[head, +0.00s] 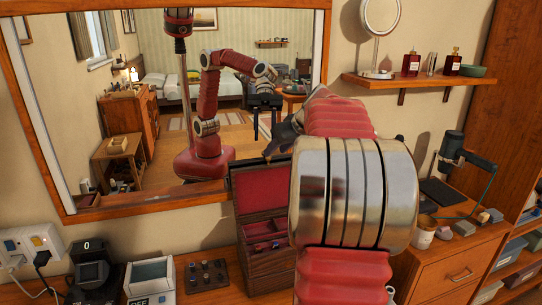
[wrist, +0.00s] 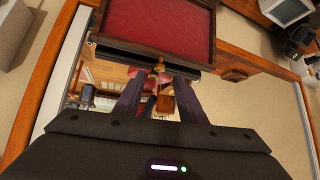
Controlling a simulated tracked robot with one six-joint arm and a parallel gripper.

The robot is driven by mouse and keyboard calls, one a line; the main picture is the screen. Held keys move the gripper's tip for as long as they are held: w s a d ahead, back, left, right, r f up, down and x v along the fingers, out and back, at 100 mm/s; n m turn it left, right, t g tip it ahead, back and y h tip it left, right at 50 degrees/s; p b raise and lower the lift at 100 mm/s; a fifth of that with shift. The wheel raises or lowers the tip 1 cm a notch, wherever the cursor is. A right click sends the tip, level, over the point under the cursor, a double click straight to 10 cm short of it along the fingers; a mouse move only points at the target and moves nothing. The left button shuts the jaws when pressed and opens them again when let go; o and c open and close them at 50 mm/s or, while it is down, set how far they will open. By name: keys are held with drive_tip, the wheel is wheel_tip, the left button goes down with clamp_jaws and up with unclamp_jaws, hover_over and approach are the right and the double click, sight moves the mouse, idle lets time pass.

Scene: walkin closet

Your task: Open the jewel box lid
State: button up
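The jewel box (head: 268,262) is dark wood and stands on the dresser below the wall mirror in the head view. Its lid (head: 259,187) is raised about upright, showing a red lining. The lid also fills the top of the wrist view (wrist: 165,28). My arm hides the box's right side in the head view. My gripper (wrist: 158,78) is near the lid's free edge, its dark fingers apart. A small gold piece shows between the fingertips; I cannot tell whether they touch it. In the head view, my gripper is partly hidden behind my arm.
The large mirror (head: 140,207) behind the box reflects my arm and the room. At right, a shelf (head: 425,82) holds bottles and a round mirror.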

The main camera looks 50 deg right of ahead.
drive_tip(key=x, duration=0.5)
drive_tip(key=shift+c, duration=0.3)
clamp_jaws()
idle(0.4)
